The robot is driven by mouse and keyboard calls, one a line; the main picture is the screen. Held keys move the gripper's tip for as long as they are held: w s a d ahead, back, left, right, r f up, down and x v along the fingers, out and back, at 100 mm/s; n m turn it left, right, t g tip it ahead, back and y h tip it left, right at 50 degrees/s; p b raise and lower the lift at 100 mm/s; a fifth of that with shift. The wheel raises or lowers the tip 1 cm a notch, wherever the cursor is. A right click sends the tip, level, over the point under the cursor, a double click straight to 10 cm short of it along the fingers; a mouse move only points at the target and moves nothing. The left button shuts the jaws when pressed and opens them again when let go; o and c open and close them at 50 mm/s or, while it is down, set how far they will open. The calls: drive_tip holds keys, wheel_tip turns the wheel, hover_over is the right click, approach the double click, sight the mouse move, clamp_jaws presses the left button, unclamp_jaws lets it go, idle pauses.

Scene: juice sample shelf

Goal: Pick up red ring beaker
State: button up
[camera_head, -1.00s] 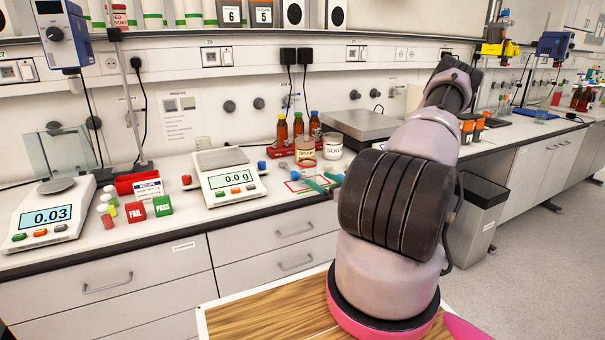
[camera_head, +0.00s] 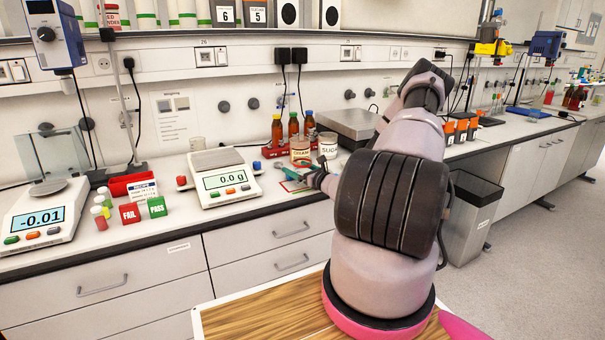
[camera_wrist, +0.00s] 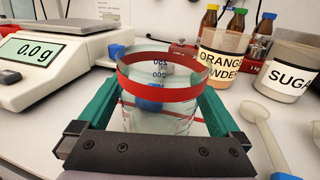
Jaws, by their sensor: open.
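The red ring beaker (camera_wrist: 157,88) is a clear glass beaker with a red band near its rim. In the wrist view it stands upright on the bench, right in front of my gripper (camera_wrist: 150,105). The green fingers are open, one on the left and one on the right of the beaker, with its glass between them. I cannot tell whether either finger touches the glass. In the head view my gripper (camera_head: 322,176) is at the bench right of the middle scale, and the beaker is small and hard to make out there.
The middle scale (camera_head: 226,183) reads 0.0 g, left of my gripper. The orange powder beaker (camera_wrist: 222,55) and sugar beaker (camera_wrist: 288,70) stand close behind on the right. A white spoon (camera_wrist: 265,135) lies at the right. Brown bottles (camera_head: 293,127) stand in a red rack behind.

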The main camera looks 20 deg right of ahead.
drive_tip(key=c, duration=1.2)
drive_tip(key=shift+r, duration=0.1)
